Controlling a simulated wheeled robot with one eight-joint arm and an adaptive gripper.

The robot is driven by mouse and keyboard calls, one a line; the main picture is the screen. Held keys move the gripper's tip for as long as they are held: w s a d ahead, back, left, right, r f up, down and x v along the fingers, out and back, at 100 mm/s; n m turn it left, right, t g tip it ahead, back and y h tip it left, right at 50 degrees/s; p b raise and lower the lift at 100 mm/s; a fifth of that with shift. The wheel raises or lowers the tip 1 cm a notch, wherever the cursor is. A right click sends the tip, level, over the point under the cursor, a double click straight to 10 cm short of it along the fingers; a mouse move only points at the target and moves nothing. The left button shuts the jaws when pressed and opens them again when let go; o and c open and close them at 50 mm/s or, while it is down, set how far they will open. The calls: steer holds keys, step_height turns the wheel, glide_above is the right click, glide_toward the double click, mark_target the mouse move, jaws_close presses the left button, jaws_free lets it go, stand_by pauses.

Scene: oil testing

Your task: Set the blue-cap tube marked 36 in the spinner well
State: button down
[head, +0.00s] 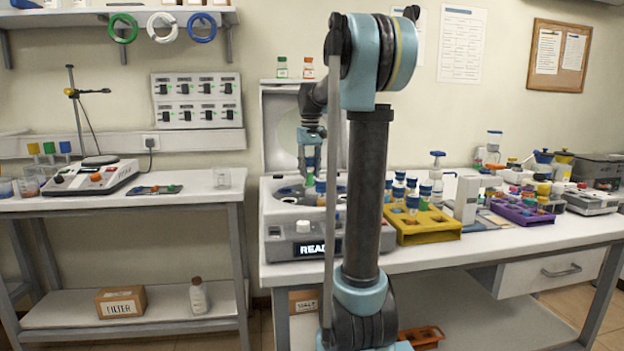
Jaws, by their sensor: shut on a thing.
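The spinner (277,222) is a white and grey machine on the right bench. Its lid (276,130) stands open, and its front display shows "READ", partly covered by my arm. My gripper (310,172) points down over the open spinner bowl and is shut on a small tube. The tube is mostly hidden by the fingers and too small to read, so I cannot tell its number or how deep it sits.
My arm column hides the spinner's right part. A purple rack (524,216) with mixed-cap tubes stands farther right, past a white box (466,200). A gap separates the two benches.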

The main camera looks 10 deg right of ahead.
step_height(320, 180, down, 2)
steer(key=shift+f, duration=0.25)
steer(key=c, duration=1.2)
jaws_free()
step_height(320, 180, up, 12)
steer(key=shift+d+r, duration=0.1)
